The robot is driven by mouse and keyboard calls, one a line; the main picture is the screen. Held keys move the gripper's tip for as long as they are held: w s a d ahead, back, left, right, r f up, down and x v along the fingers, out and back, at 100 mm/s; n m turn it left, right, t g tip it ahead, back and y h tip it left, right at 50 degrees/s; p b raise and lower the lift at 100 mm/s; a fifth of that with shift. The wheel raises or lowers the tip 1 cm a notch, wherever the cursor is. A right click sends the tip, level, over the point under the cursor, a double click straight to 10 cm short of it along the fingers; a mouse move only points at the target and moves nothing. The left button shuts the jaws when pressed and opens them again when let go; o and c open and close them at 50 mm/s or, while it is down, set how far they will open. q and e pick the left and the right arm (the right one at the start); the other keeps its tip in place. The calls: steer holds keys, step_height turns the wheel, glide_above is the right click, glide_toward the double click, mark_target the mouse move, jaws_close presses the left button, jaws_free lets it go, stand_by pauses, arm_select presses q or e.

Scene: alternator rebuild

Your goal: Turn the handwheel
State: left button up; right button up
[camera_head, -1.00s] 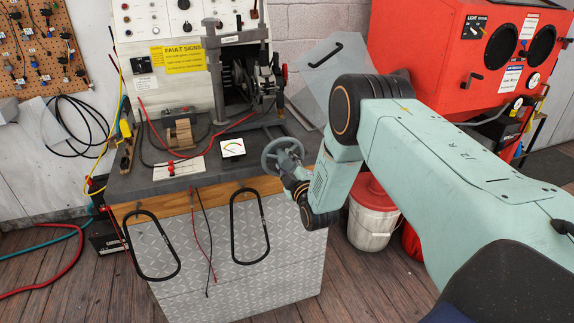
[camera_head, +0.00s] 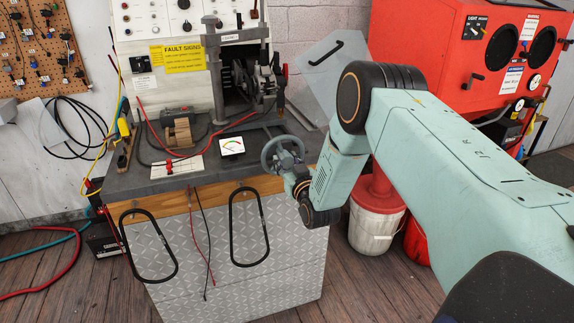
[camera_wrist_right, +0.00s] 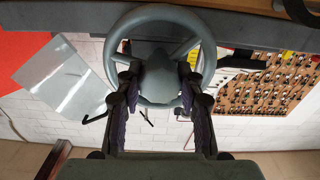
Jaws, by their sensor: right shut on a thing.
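The grey handwheel (camera_head: 281,156) stands at the right front corner of the workbench in the head view. In the right wrist view the handwheel (camera_wrist_right: 155,64) fills the upper middle, with its round rim, spokes and broad hub. My right gripper (camera_wrist_right: 156,86) is shut on the handwheel, with one dark finger on each side of the hub, inside the rim. In the head view my right gripper (camera_head: 292,166) reaches the wheel from the right and is partly hidden by the wheel and my wrist. My left gripper is not in view.
The workbench (camera_head: 130,184) carries a meter (camera_head: 231,146), cables and a clamp stand. Two black hoops (camera_head: 249,228) hang on its front. A white bucket with a red lid (camera_head: 374,226) stands below my right arm. A red cabinet (camera_head: 425,40) stands behind.

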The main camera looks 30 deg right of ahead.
steer(key=m+b, duration=0.1)
steer(key=m, duration=0.3)
steer(key=shift+m+b, duration=0.3)
steer(key=shift+b, duration=0.1)
steer(key=m+b, duration=0.2)
steer(key=m, duration=0.2)
steer(key=shift+m, duration=0.3)
steer(key=m+b, duration=0.2)
steer(key=m, duration=0.2)
steer(key=shift+m+b, duration=0.3)
steer(key=shift+b, duration=0.05)
steer(key=m+b, duration=0.3)
steer(key=m, duration=0.1)
steer(key=m+b, duration=0.3)
steer(key=m, duration=0.2)
steer(key=m+b, duration=0.4)
steer(key=shift+m, duration=0.3)
steer(key=m+b, duration=0.4)
steer(key=m, duration=0.1)
steer(key=shift+r+m+b, duration=0.1)
steer(key=shift+m+b, duration=1.15)
steer(key=shift+m, duration=0.25)
